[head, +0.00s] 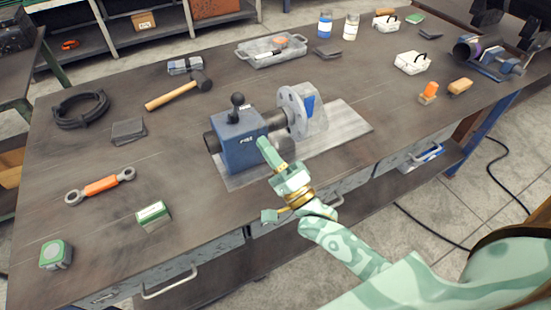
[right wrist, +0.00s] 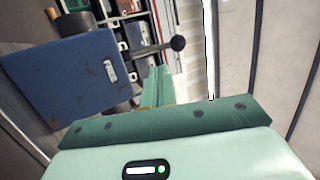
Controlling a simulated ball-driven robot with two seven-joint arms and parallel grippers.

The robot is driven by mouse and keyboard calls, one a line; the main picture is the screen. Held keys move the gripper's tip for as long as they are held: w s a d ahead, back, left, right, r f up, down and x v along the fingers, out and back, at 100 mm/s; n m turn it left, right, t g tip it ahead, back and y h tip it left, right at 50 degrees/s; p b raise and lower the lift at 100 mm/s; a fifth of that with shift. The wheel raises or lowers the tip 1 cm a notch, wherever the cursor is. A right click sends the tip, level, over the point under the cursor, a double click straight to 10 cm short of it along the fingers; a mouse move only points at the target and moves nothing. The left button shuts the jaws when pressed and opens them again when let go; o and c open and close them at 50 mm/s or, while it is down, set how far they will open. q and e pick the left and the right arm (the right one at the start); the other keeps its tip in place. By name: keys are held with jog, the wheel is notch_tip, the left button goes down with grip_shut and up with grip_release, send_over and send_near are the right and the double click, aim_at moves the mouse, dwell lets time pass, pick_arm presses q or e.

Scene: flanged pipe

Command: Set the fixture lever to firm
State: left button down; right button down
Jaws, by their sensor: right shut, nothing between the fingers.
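The blue fixture box (head: 238,142) stands on a light metal plate (head: 346,124) on the workbench. Its black lever (head: 237,102) with a ball knob rises from the top, roughly upright. A small pale label shows on the box's front face, too small to read. My right gripper (head: 264,146) is shut and empty, close to the box's front right edge and below the knob. In the right wrist view, the box (right wrist: 68,82) is at left, and the lever's ball knob (right wrist: 178,43) is beyond the shut fingers (right wrist: 160,72). My left gripper is out of view.
The flanged pipe piece (head: 291,112) is right beside the box. A hammer (head: 184,92) and black block (head: 128,131) lie to the left. An orange-handled wrench (head: 100,187) and green-white box (head: 152,215) are nearer the front. The bench is bare between them.

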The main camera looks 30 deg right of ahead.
aim_at(242, 103)
jog(key=x, duration=0.8)
